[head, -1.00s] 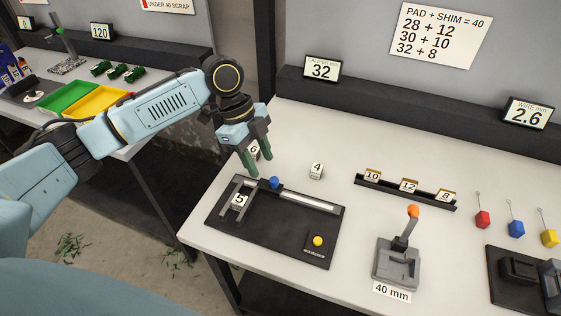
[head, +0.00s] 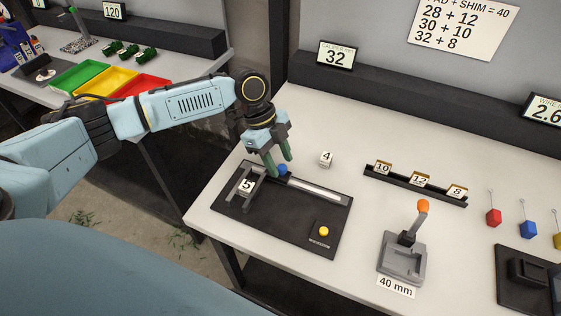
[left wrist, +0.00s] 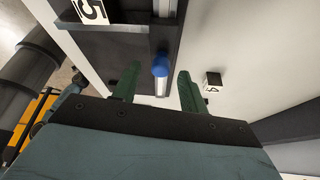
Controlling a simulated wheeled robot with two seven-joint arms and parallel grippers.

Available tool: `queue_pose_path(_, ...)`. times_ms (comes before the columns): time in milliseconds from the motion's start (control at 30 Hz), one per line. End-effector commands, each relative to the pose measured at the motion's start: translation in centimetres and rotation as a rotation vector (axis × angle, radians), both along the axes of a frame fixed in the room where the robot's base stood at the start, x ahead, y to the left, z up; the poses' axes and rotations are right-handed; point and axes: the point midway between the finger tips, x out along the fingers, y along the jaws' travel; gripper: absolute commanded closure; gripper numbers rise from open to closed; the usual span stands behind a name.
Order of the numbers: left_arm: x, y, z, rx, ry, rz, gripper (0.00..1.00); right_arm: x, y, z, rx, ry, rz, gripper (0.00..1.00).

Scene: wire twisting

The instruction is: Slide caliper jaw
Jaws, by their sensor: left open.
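The caliper (head: 318,211) is a black plate with a metal rail (head: 315,190), lying on the white table. Its sliding jaw carries a blue knob (head: 283,170). A white block marked 5 (head: 246,186) sits between the jaws at the plate's left end. My left gripper (head: 279,170) is open, its green fingers pointing down around or just behind the blue knob. In the left wrist view the blue knob (left wrist: 160,65) shows between the two open fingers (left wrist: 155,83), near their tips; contact cannot be told. My right gripper is not in view.
A yellow button (head: 323,231) is on the plate's front right. A block marked 4 (head: 326,159) stands behind the rail. A rack of shims (head: 415,185) and a lever unit (head: 404,255) stand to the right. A display reads 32 (head: 337,55).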

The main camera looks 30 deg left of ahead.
Motion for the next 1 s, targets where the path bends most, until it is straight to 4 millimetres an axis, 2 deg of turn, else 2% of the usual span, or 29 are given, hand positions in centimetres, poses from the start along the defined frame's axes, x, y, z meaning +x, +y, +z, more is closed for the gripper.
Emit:
queue_pose_path(133, -0.07, -0.43, -1.05, 0.000, 0.001, 0.000, 0.57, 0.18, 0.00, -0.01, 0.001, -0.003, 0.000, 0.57)
queue_pose_path(433, -0.08, -0.49, -1.23, 0.001, 0.000, 0.000, 0.57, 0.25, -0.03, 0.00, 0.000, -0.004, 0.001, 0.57)
queue_pose_path(767, -0.08, -0.48, -1.20, 0.001, 0.000, 0.000, 0.99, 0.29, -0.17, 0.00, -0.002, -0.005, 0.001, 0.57)
queue_pose_path(1000, -0.08, -0.60, -1.15, 0.000, 0.001, 0.000, 1.00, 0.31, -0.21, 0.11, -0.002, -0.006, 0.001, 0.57)
